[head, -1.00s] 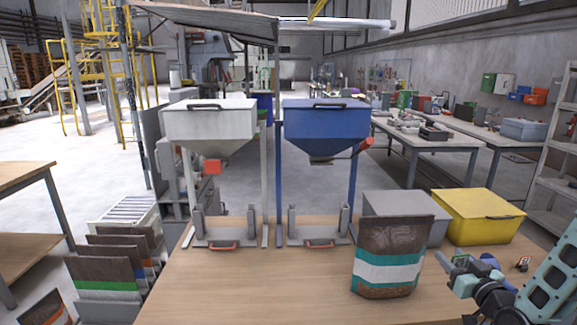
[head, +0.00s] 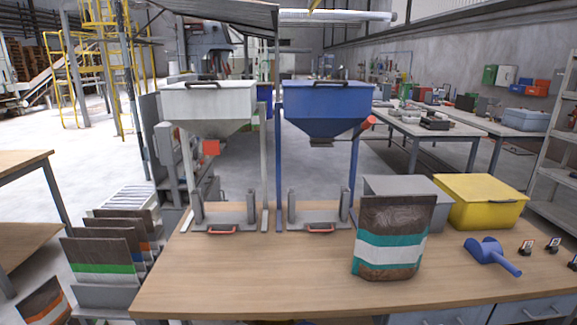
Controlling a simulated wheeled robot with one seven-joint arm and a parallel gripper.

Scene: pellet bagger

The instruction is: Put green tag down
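Several small dark tags or clips with coloured faces stand on the right end of the wooden table: one tag (head: 526,248), a second tag (head: 553,245), and a third tag (head: 573,262) at the picture's right edge. They are too small to read, and I cannot pick out a green one among them. My gripper is not in view, so whether it holds anything is hidden.
A blue scoop (head: 490,252) lies beside the tags. A brown bag with teal and white bands (head: 391,240) stands upright before a grey bin (head: 410,190) and yellow bin (head: 480,203). White and blue hoppers (head: 325,105) stand behind. The table's left front (head: 250,275) is clear.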

